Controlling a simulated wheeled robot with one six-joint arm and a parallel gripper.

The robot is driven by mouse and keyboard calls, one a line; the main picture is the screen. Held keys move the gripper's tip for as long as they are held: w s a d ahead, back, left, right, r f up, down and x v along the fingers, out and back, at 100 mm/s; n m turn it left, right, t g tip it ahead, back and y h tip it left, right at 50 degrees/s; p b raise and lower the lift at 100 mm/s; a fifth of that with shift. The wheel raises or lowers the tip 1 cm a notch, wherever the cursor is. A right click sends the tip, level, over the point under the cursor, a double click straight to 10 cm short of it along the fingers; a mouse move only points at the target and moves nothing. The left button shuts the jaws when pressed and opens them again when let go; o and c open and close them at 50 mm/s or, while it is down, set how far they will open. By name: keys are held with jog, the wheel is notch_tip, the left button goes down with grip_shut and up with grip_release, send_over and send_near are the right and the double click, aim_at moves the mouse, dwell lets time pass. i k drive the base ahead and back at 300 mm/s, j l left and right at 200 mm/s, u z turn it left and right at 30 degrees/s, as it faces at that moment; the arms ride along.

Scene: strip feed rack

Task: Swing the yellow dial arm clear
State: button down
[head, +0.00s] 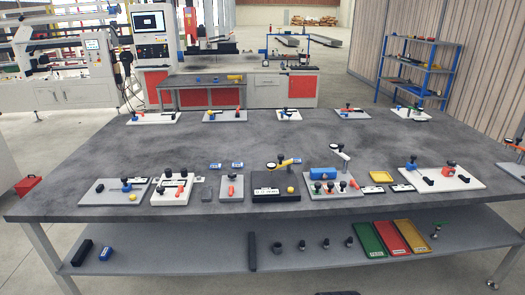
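A yellow arm (286,162) that looks like the dial arm sits at the front middle of the grey table. A yellow ball (290,189) and a white label show on the same plate. My gripper is not in view, and nothing visible touches the yellow arm. The dial's markings are too small to read.
Left of it stands a plate with a red-orange handle (231,188). The table's middle (230,140) is clear. A lower shelf holds coloured trays (367,240).

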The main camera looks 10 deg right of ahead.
aim_at(271, 166)
jog(key=i+l+u, duration=0.15)
jog(key=i, duration=0.35)
jog(key=i+l+u, duration=0.1)
jog(key=i+l, duration=0.15)
jog(key=i, duration=0.25)
